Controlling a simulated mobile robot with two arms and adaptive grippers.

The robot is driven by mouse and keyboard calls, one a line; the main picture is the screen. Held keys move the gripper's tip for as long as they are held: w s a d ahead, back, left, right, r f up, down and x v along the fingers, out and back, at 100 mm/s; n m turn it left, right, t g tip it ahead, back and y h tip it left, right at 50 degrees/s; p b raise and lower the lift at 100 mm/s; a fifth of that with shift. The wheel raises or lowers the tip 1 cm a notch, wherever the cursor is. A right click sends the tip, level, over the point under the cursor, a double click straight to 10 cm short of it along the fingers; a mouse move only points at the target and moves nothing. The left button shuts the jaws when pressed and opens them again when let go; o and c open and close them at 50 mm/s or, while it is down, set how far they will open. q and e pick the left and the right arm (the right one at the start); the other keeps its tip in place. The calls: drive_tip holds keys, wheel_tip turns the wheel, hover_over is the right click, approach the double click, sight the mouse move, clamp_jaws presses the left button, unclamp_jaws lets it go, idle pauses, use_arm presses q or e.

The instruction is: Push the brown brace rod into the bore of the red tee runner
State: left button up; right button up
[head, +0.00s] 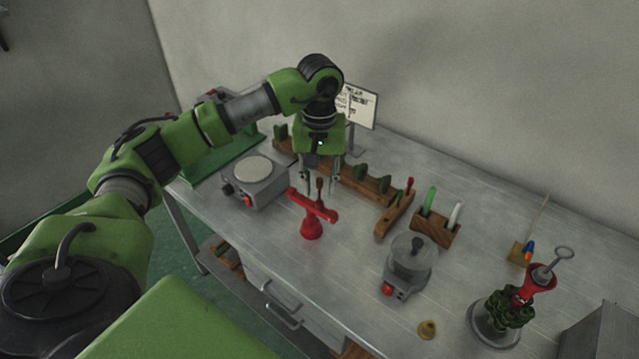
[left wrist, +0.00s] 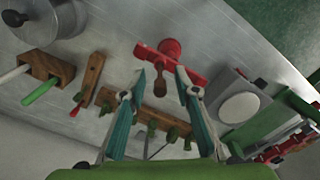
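The red tee runner (head: 311,224) stands upright on the table below my left gripper, its crossbar slanting. It also shows in the left wrist view (left wrist: 168,51). The brown brace rod (left wrist: 160,86) shows between the fingers in the left wrist view and appears to stand up from the middle of the tee. How deep it sits in the bore cannot be told. My left gripper (head: 320,187) points down over the tee with its fingers apart on either side of the rod. A gap shows on each side. My right gripper is not in view.
A grey round-topped device (head: 255,182) stands left of the tee. A long wooden rack (head: 352,182) with green pieces is behind. A grey pot (head: 409,262) and a wooden block (head: 436,230) stand to the right. A red and green stand (head: 505,305) is at far right.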

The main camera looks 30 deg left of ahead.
use_arm(q)
wheel_tip(320, 180, up, 12)
idle(0.6)
idle(0.4)
